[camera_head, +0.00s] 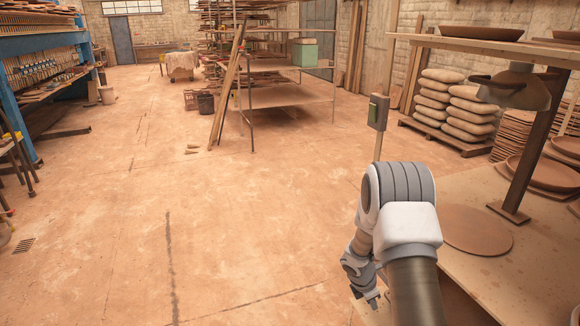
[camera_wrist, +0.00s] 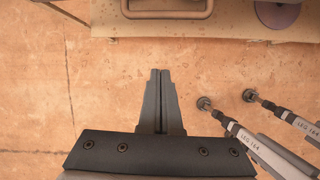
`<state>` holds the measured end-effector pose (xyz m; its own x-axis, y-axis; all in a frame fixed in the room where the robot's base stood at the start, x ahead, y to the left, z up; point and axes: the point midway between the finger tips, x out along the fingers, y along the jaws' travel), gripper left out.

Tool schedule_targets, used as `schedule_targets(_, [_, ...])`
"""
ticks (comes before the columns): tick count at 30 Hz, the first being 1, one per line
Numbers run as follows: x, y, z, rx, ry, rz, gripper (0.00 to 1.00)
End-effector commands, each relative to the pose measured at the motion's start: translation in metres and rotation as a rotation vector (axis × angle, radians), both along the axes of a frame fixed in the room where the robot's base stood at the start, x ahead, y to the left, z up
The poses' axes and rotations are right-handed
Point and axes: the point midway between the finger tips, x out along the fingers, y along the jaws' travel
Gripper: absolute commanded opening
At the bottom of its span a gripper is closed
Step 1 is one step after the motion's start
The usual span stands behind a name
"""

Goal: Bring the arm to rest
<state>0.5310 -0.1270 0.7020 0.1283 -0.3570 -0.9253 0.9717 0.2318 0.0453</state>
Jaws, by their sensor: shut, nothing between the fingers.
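My gripper shows in the wrist view (camera_wrist: 160,75), with its two dark fingers together and nothing between them. It points over bare orange-brown floor, toward a beige edge with a handle (camera_wrist: 168,8) at the top of that view. In the head view my arm is folded at the lower right. Its lower end (camera_head: 370,300) hangs low beside the work table, and the fingertips are too small there to make out.
A work table (camera_head: 480,275) with a flat round clay disc (camera_head: 474,230) stands close at the right. A post with a control box (camera_head: 377,112) rises behind my arm. Stacked sacks (camera_head: 455,105) sit on a pallet beyond. The floor (camera_head: 130,220) at the left and middle is open.

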Motion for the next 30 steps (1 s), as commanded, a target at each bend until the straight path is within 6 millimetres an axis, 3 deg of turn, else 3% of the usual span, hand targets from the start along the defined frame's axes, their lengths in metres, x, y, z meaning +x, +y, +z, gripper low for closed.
schedule_targets(1, [0.003,0.001,0.027,0.003,-0.034,-0.044,0.0])
schedule_targets(6, [-0.001,0.006,0.109,0.031,-0.144,-0.236,0.0])
schedule_targets(15, [-0.034,0.021,0.236,0.122,-0.324,-0.576,0.0])
schedule_targets(24, [-0.092,0.044,0.337,0.263,-0.47,-0.9,0.0])
schedule_targets(30, [-0.139,0.062,0.389,0.381,-0.542,-1.105,0.0])
